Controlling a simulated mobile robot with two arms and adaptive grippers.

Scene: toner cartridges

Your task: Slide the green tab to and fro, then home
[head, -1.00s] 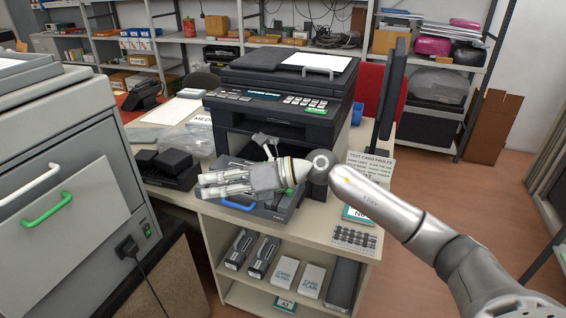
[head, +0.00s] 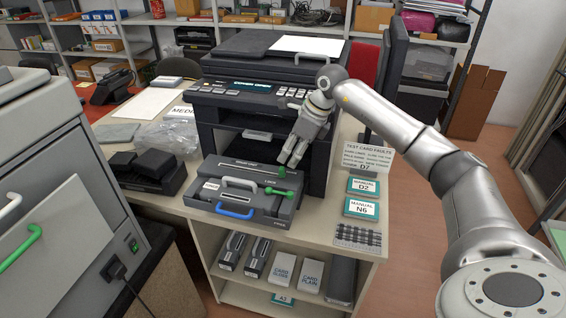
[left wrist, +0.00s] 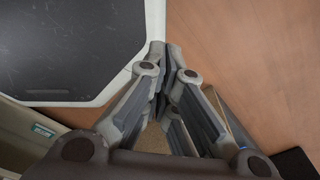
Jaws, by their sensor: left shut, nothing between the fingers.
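A dark toner cartridge unit (head: 213,187) lies on the table in front of the printer, with a pale handle on top and a blue handle at its front edge. The green tab (head: 280,191) is on its right part, a short bar with a rounded end. A small green knob (head: 281,171) stands just behind it. My right gripper (head: 290,158) is above and behind the tab, fingers pointing down, apart and empty; it does not appear to touch the tab. My left gripper (left wrist: 160,85) is shut and empty in the left wrist view, above the floor and away from the cartridge.
The black printer (head: 262,100) stands right behind the cartridge.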

